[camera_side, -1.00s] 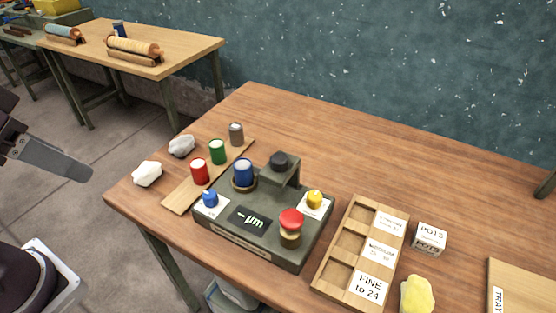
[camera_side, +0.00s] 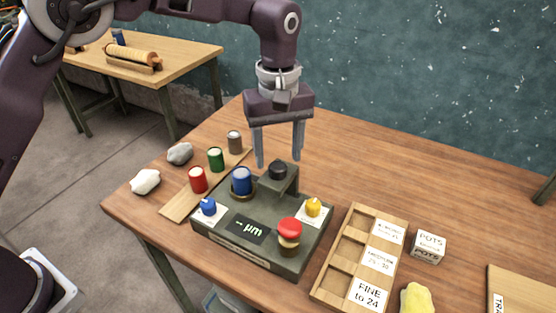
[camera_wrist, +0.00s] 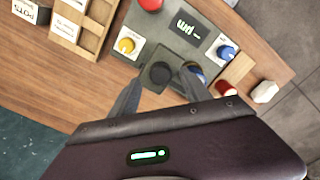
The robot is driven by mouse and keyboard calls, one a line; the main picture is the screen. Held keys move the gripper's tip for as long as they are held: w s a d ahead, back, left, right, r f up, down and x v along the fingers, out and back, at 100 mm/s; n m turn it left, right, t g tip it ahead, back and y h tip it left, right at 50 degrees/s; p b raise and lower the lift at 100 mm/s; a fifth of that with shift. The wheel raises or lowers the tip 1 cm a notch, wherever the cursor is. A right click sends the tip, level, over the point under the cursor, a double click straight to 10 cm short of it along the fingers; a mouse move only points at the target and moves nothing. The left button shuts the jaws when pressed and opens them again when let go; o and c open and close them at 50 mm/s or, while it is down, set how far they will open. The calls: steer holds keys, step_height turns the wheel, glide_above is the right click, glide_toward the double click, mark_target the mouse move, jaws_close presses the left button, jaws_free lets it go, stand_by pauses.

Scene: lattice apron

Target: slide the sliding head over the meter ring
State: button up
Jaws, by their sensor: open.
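The sliding head (camera_side: 278,171), a dark round knob, sits on a raised grey-green bracket at the back of the meter. The meter ring (camera_side: 234,193) is at the meter's back left, around the foot of a blue pot (camera_side: 242,178). My gripper (camera_side: 279,156) points down, open and empty, with its fingertips just above and around the sliding head; no contact is clear. In the wrist view the sliding head (camera_wrist: 160,73) lies between the two fingers. There the right finger partly hides the blue pot and ring.
On the meter (camera_side: 262,256) stand a blue knob (camera_side: 208,205), a yellow knob (camera_side: 313,207) and a red-topped button (camera_side: 290,230). Red, green and grey pots stand on a board (camera_side: 178,207) at left. A sectioned tray (camera_side: 335,272) is at right.

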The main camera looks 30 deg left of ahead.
mark_target(279, 184)
steer(key=shift+f, duration=1.35)
jaws_close()
stand_by(0.3)
